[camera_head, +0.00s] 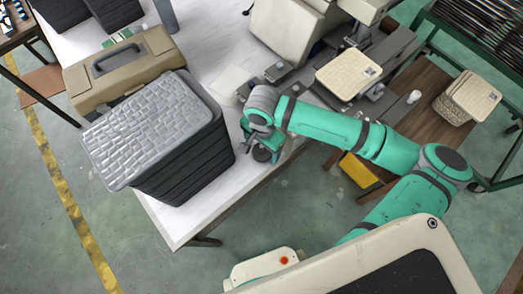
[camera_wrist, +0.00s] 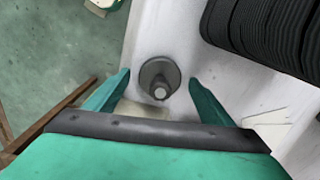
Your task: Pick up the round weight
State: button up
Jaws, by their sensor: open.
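The round weight (camera_wrist: 160,78) is a dark grey disc with a lighter knob on top. In the wrist view it stands on the white table (camera_wrist: 183,30), between and a little beyond the tips of my gripper (camera_wrist: 158,82). The two green fingers are spread wide, with a gap on both sides of the weight, and hold nothing. In the head view the weight (camera_head: 262,154) shows as a small dark round shape under my gripper (camera_head: 266,150), partly hidden by it.
A tall stack of dark panels with a grey woven top (camera_head: 150,125) stands close left of my gripper. Behind it is a tan case (camera_head: 125,68). A machine with a cream tray (camera_head: 347,73) is to the right. The table's front edge is near the weight.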

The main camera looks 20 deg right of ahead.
jog(key=shift+f, duration=0.3)
jog(key=shift+c, duration=0.6)
jog(key=c, duration=1.5)
